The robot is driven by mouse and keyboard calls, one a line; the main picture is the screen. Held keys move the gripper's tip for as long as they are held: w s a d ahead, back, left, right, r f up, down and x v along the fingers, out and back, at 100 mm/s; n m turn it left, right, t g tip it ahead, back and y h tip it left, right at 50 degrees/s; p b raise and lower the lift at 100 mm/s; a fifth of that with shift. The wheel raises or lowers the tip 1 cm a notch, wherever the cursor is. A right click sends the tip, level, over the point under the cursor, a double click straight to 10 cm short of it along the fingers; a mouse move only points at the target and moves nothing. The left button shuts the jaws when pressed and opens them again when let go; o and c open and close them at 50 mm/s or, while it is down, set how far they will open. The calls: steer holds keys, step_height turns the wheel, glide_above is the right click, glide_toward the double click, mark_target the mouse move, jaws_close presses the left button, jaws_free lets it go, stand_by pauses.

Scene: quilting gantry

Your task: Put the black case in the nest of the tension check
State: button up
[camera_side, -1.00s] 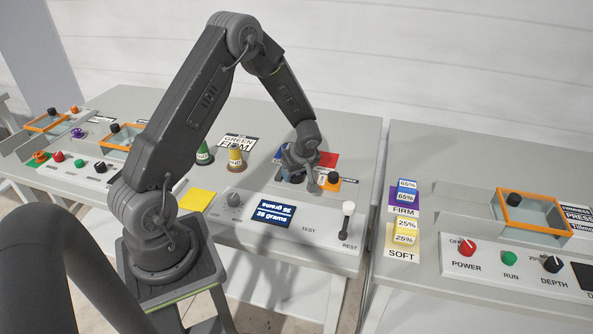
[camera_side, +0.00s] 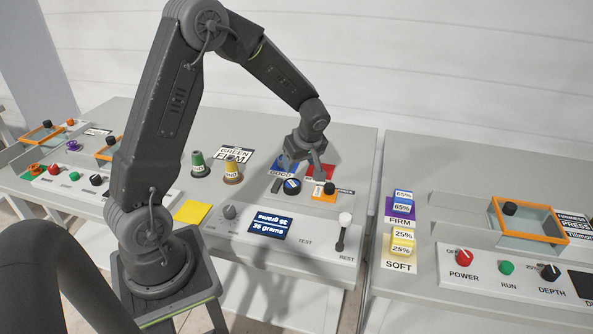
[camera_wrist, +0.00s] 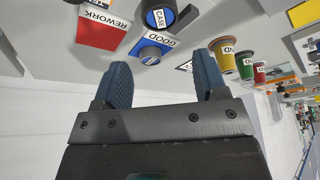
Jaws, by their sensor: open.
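A round black piece with a blue part, labelled CASE in the wrist view (camera_wrist: 166,18), sits upright on the tension check bench. In the side view this black case (camera_side: 292,188) stands just in front of the blue GOOD pad (camera_side: 279,164).
A red REWORK pad (camera_wrist: 100,32) lies beside the GOOD pad. An orange piece with a black knob (camera_side: 329,188) is close on the right. Green (camera_side: 200,166) and yellow (camera_side: 232,171) cones stand left. The display (camera_side: 270,226) and lever (camera_side: 343,228) are in front.

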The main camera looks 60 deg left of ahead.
steer(key=s+d+r+m+t+h, duration=0.1)
steer(key=s+d+r+m, duration=0.3)
steer(key=d+r, duration=0.25)
steer(key=s+d+r+m+t+h, duration=0.1)
steer(key=s+d+r+m+t, duration=0.15)
steer(key=d+r+m, duration=0.35)
steer(key=s+d+r+m+t+h, duration=0.1)
steer(key=s+d+r+m, duration=0.1)
steer(key=s, duration=0.4)
steer(key=s+d+r+m+t+h, duration=0.1)
steer(key=s+d+r+m, duration=0.2)
steer(key=s+d+m, duration=0.2)
steer(key=shift+s+d+r+m, duration=0.2)
steer(key=shift+s+m, duration=0.3)
steer(key=shift+s, duration=0.25)
